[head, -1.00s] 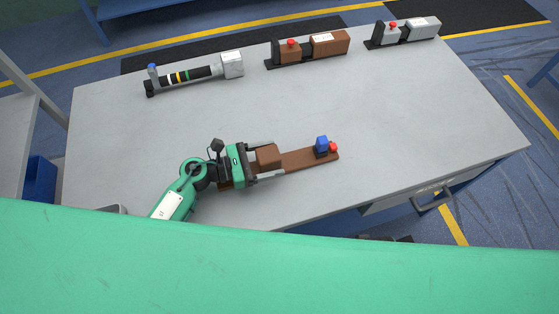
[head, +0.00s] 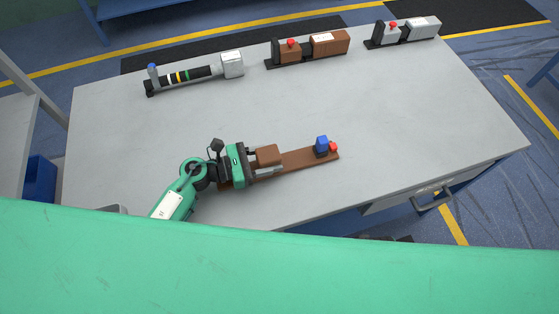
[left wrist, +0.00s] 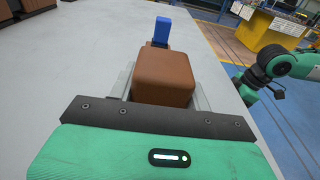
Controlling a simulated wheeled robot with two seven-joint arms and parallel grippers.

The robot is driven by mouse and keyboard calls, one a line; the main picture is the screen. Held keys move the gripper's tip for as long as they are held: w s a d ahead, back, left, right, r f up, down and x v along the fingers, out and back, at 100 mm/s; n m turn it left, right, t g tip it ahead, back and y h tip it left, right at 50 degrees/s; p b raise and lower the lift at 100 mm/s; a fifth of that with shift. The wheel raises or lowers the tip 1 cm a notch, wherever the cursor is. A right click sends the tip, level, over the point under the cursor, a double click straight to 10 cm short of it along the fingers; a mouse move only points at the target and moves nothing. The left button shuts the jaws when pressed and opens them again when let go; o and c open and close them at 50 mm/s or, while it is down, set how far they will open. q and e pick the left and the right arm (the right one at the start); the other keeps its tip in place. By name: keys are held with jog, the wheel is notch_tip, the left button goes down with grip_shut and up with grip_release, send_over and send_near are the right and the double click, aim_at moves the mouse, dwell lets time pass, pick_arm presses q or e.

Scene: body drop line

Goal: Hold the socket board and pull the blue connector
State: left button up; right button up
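The socket board (head: 303,159) is a long brown strip lying on the grey table, with a brown block (head: 268,154) on it. The blue connector (head: 322,144) stands upright near its right end, next to a red knob (head: 333,147). My left gripper (head: 271,161) is shut on the brown block, one finger against each side. In the left wrist view, the block (left wrist: 164,75) sits between the pale fingers, and the blue connector (left wrist: 162,31) rises beyond it. The board's left part is hidden under my left gripper. My right gripper is not visible; a green arm of mine shows at the right in the left wrist view.
Along the table's (head: 400,110) back stand a striped black fixture (head: 190,76) with a blue top, a brown fixture (head: 328,44) with a red knob, and a grey one (head: 420,29) with a red knob. The table's middle and right are clear.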

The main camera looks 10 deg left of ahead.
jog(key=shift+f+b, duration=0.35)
jog(key=shift+b, duration=0.05)
dwell(2.4)
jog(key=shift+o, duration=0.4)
